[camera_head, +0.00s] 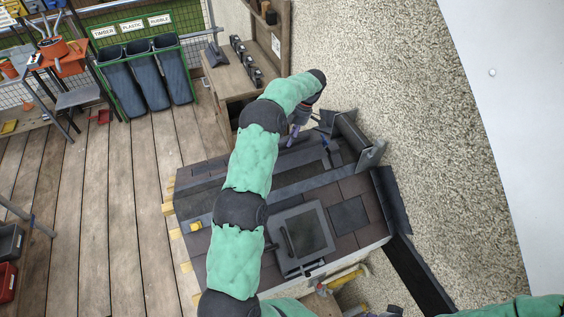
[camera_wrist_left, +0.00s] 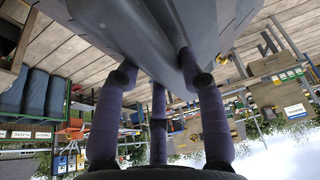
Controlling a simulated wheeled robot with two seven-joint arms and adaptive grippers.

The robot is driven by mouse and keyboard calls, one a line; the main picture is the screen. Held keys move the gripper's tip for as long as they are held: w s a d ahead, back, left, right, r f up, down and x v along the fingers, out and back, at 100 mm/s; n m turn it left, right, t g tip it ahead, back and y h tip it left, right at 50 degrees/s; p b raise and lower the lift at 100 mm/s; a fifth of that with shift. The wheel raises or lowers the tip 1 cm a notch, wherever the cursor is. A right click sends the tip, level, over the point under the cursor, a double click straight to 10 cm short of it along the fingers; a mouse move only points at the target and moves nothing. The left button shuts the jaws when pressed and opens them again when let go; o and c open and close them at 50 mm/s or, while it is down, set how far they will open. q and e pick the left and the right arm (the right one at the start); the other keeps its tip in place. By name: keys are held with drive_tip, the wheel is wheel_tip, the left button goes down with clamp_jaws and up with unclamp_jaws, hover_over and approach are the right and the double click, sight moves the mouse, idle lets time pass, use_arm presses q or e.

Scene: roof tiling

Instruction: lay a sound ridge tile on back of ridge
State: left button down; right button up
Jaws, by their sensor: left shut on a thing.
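My left gripper (camera_head: 294,132) is at the far part of the small tiled roof, partly hidden by its own wrist. In the left wrist view its purple fingers (camera_wrist_left: 158,85) are shut on a smooth dark grey ridge tile (camera_wrist_left: 140,30), which fills the top of that view. In the head view the held tile is hard to tell from the dark roof pieces around it. A dark upright angled piece (camera_head: 352,135) stands at the roof's far right end.
The roof has brown tiles (camera_head: 350,190), a skylight (camera_head: 302,238) and a yellow item (camera_head: 195,227) on its left. A rough wall (camera_head: 430,150) rises close on the right. A wooden bench (camera_head: 232,78) stands behind, with bins (camera_head: 155,78) further left. The plank floor (camera_head: 110,200) is mostly clear.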

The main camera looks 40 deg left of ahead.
sight(287, 148)
use_arm(q)
drive_tip(key=shift+w+a+f, duration=0.1)
drive_tip(key=shift+a, duration=0.1)
wheel_tip(287, 148, down, 5)
drive_tip(key=shift+d+f+p, duration=0.1)
drive_tip(key=shift+p, duration=0.3)
drive_tip(key=shift+f, duration=0.9)
wheel_tip(287, 148, down, 2)
drive_tip(key=shift+f+p, duration=0.2)
drive_tip(key=shift+p, duration=0.15)
drive_tip(key=c, duration=0.7)
unclamp_jaws()
drive_tip(key=shift+f, duration=0.15)
drive_tip(key=shift+c, duration=0.2)
drive_tip(key=shift+d, duration=0.1)
